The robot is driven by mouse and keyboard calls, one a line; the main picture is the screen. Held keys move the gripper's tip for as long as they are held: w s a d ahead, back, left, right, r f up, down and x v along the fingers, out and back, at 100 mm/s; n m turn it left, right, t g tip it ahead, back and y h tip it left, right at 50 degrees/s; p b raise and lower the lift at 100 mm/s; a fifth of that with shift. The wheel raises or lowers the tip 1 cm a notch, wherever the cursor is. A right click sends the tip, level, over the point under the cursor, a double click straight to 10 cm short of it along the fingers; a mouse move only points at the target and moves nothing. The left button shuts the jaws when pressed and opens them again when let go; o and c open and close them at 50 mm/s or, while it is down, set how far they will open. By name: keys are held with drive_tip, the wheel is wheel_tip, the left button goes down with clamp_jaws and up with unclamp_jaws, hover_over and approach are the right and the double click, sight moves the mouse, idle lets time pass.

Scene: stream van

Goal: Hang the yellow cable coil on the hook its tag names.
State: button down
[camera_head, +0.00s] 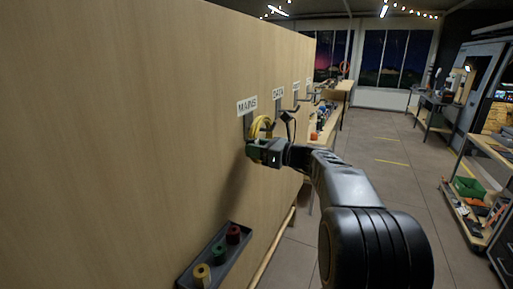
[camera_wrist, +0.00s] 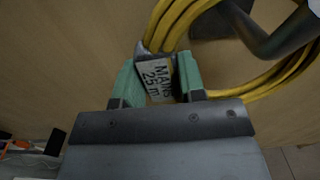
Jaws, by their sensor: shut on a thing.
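My gripper (camera_head: 257,150) is close to the wooden wall, just below the MAINS sign (camera_head: 247,106). In the wrist view its green fingers (camera_wrist: 159,80) are shut on the coil's tag (camera_wrist: 156,82), which reads "MAINS 25 m". The yellow cable coil (camera_head: 263,124) stands above the gripper at the MAINS hook (camera_head: 248,125). In the wrist view the coil (camera_wrist: 172,20) curves around a dark hook (camera_wrist: 252,28), which shows inside its loop. I cannot tell whether the coil's weight rests on the hook.
A DATA sign (camera_head: 278,93) with a dark hook is farther along the wall, with more signs beyond. A grey tray (camera_head: 212,262) holding several coloured spools is low on the wall. The floor (camera_head: 385,165) to the right is open.

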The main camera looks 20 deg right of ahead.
idle(0.3)
drive_tip(key=c, duration=0.6)
unclamp_jaws()
drive_tip(key=shift+f, duration=0.1)
drive_tip(key=shift+p+v, duration=0.55)
drive_tip(key=shift+v, duration=10.4)
drive_tip(key=shift+w, duration=0.1)
